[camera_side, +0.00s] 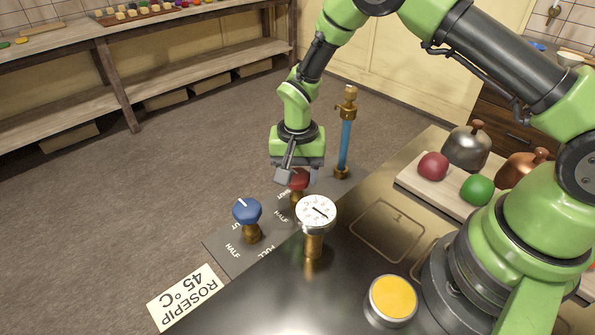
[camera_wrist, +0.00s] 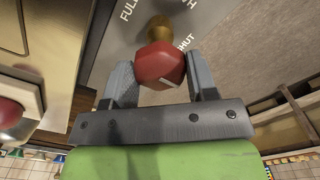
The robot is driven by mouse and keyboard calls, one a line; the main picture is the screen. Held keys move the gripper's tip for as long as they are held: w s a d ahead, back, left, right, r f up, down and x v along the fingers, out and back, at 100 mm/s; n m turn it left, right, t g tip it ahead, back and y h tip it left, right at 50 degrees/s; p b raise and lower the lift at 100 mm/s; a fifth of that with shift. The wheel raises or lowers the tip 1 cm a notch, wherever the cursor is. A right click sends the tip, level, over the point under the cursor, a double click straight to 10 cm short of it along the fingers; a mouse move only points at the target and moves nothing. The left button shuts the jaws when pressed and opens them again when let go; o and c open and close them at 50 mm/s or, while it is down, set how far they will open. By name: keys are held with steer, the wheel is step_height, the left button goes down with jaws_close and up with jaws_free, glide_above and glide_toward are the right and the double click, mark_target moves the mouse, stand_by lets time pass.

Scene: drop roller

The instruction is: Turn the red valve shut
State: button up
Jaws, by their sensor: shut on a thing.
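The red valve (camera_side: 299,179) has a faceted red knob on a brass stem. It stands on the grey panel behind the gauge in the side view. In the wrist view the red knob (camera_wrist: 160,65) sits between the two grey fingers of my gripper (camera_wrist: 161,78), which is shut on it. My gripper (camera_side: 296,176) reaches down onto the knob from above in the side view and hides part of it. A short white mark shows on the knob's edge in the wrist view. The panel lettering "FULL" and "HUT" shows near the knob there.
A blue valve (camera_side: 247,211) stands to the left on the same panel (camera_side: 222,243). A round white gauge (camera_side: 316,211) stands close in front. A brass-topped blue tube (camera_side: 346,135) rises behind. A yellow button (camera_side: 391,298) and a sign reading "ROSEPIP 45 °C" (camera_side: 188,298) are nearer.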

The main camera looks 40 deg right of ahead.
stand_by(0.5)
steer(key=o, duration=0.9)
steer(key=shift+r, duration=0.1)
step_height(320, 180, up, 10)
step_height(320, 180, up, 9)
steer(key=t, duration=0.2)
glide_above(297, 174)
steer(key=s+d, duration=0.1)
steer(key=s, duration=0.2)
steer(key=s+r+n+t+y, duration=0.1)
steer(key=s+r+n+t, duration=0.1)
steer(key=s+r, duration=0.3)
steer(key=s+d+r+n+t+y, duration=0.1)
steer(key=s+r+n+t, duration=0.2)
steer(key=s, duration=1)
step_height(297, 174, up, 2)
steer(key=shift+d, duration=0.2)
